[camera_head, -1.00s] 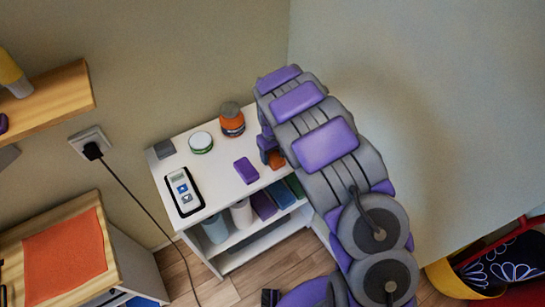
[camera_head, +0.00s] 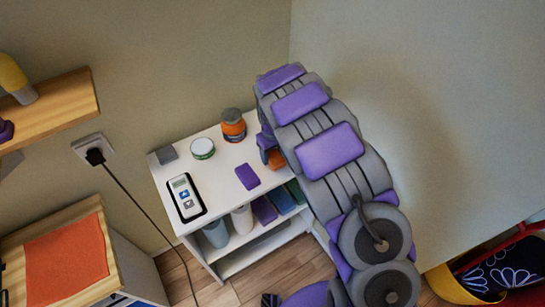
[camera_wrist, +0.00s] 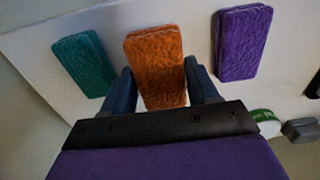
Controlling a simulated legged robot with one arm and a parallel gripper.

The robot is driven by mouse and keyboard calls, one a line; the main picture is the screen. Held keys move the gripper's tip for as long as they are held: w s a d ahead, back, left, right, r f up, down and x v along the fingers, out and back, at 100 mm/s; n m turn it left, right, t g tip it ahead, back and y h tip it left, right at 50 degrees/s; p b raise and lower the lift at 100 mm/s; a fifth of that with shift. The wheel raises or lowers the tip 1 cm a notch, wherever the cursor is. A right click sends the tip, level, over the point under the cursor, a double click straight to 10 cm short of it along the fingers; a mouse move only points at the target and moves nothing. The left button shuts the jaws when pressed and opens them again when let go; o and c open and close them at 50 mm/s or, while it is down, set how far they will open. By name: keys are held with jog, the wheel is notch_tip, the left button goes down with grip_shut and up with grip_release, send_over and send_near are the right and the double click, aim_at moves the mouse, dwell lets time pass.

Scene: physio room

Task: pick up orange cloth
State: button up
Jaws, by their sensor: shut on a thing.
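The orange cloth (camera_wrist: 156,62) is a folded, textured block between the two dark fingers of my gripper (camera_wrist: 162,88) in the wrist view. My gripper is shut on it, one finger on each side. In the head view only a small part of the orange cloth (camera_head: 275,159) shows beside my arm, over the right end of the white shelf unit's top. My gripper (camera_head: 268,146) is mostly hidden there behind my arm. Whether the cloth touches the top cannot be told.
On the white shelf unit (camera_head: 215,165) are a purple cloth (camera_head: 247,177), a handheld device (camera_head: 186,197), a green-and-white tin (camera_head: 202,148) and an orange jar (camera_head: 233,127). A green cloth (camera_wrist: 83,64) lies left of the orange one. An orange mat (camera_head: 66,262) covers the left cabinet.

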jog(key=s+a+r+p, duration=0.1)
jog(key=s+a+p, duration=0.1)
jog(key=s, duration=1.3)
jog(key=shift+s+a+r, duration=0.2)
jog(key=shift+s+a, duration=0.15)
jog(key=shift+a, duration=0.35)
